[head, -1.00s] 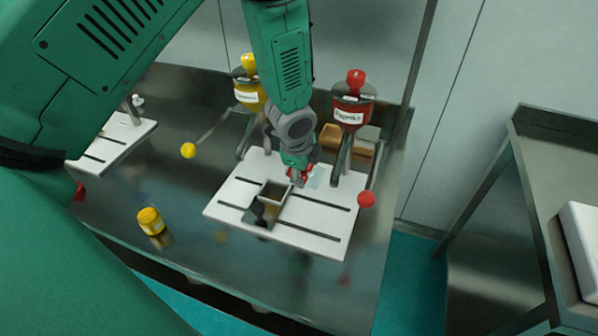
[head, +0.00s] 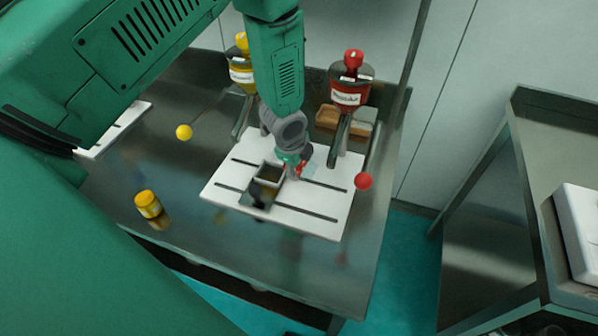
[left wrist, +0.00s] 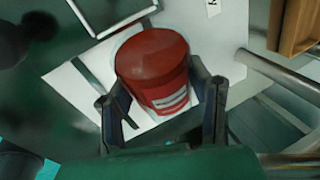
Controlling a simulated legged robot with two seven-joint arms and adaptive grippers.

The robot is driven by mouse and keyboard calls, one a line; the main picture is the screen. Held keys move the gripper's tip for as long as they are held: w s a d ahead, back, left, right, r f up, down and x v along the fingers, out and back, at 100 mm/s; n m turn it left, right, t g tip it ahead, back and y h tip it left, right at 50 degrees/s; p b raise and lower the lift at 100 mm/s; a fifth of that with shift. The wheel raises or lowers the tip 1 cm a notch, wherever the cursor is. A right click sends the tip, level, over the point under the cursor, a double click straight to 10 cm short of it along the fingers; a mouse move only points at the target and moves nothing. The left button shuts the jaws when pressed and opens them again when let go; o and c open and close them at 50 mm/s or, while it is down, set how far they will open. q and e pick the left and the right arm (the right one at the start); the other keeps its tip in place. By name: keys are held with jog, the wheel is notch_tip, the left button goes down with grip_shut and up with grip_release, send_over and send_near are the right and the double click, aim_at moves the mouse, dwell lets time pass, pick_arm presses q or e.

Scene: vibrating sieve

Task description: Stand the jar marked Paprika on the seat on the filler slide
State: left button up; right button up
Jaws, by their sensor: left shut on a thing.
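A red jar (left wrist: 152,62) with a red lid is between the fingers of my left gripper (left wrist: 157,92), which is shut on it. A pale label shows on the jar's side, but I cannot read it. I cannot pick out the seat clearly or tell whether the jar touches the board. My right gripper is not in view.
A red hopper (head: 349,95) with a label and a yellow hopper (head: 240,75) stand behind the board. A red ball knob (head: 363,181) and yellow ball knob (head: 184,132) stick out at the sides. A yellow jar (head: 148,204) stands front left on the metal table.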

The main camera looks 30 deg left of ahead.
aim_at(299, 175)
pick_arm(q)
notch_tip(299, 175, down, 3)
jog(key=shift+a+f+p, duration=0.1)
jog(key=shift+f+p, duration=0.05)
jog(key=shift+p, duration=0.15)
jog(key=shift+d, duration=0.25)
jog(key=shift+s+f+b, duration=0.1)
jog(key=shift+f+b, duration=0.2)
jog(key=shift+f, duration=0.05)
jog(key=o, duration=1.3)
jog(key=shift+a, duration=0.15)
